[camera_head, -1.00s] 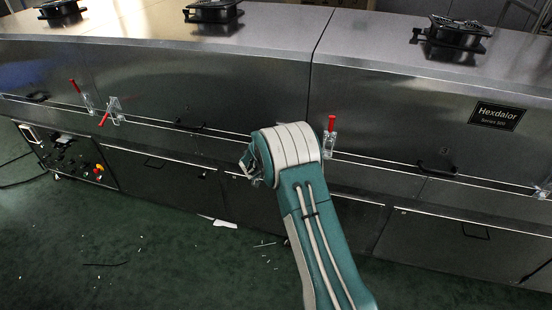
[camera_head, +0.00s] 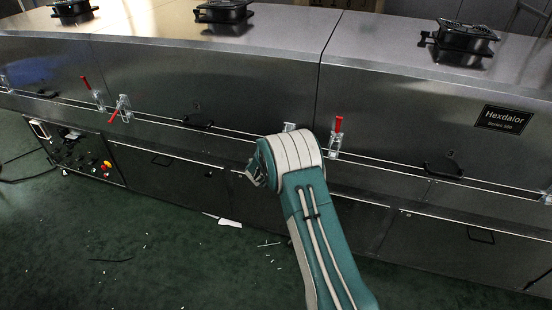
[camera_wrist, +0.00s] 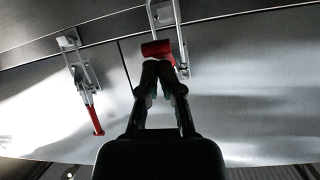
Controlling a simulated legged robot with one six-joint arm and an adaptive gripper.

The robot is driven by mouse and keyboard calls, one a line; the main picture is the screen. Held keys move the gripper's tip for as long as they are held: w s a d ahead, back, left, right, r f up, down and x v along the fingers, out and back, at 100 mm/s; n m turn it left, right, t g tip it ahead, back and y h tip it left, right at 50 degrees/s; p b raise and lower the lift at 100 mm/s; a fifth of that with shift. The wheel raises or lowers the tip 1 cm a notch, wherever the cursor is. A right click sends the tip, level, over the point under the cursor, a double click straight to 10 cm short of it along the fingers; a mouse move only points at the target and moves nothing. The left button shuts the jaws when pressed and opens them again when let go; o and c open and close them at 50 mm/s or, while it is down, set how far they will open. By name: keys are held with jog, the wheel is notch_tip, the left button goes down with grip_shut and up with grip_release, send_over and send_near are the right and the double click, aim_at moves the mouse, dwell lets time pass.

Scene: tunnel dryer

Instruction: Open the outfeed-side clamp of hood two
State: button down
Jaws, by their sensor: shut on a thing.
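In the wrist view my gripper (camera_wrist: 160,72) is shut on the red handle (camera_wrist: 156,48) of a metal toggle clamp (camera_wrist: 163,14). That handle looks short, as if pointing toward the camera. Across a hood seam, a second clamp (camera_wrist: 76,62) has a long red handle lying along the steel. In the head view my gripper is hidden behind my arm's white wrist. Only a bit of the held clamp (camera_head: 290,127) shows above it. The neighbouring clamp (camera_head: 333,143), right of the seam, has its red handle upright.
Farther left are a clamp with its handle up (camera_head: 98,99) and one with its handle tilted down (camera_head: 122,109). Black grips (camera_head: 197,121) and a thin rail run along the hood front. A control panel (camera_head: 75,150) sits low at left. The green floor in front is mostly clear.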

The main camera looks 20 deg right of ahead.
jog(key=v, duration=1.1)
jog(key=shift+s+a, duration=0.25)
jog(key=shift+s, duration=0.1)
jog(key=shift+r, duration=0.15)
jog(key=s+d+r+n+g, duration=0.1)
jog(key=s+d+r+g, duration=0.2)
jog(key=s+r, duration=0.6)
jog(key=s+d+r+g, duration=0.3)
jog(key=s+d+r, duration=0.1)
jog(key=s+r, duration=0.5)
jog(key=s+a+r+n+y, duration=0.2)
jog(key=s+a+n+y, duration=0.2)
jog(key=s, duration=0.6)
jog(key=s+a+r+n+t+y, duration=0.1)
jog(key=s+a+n+y, duration=0.3)
jog(key=s, duration=0.7)
jog(key=shift+a+r+n, duration=0.3)
jog(key=shift+a+r, duration=0.25)
jog(key=shift+a, duration=0.15)
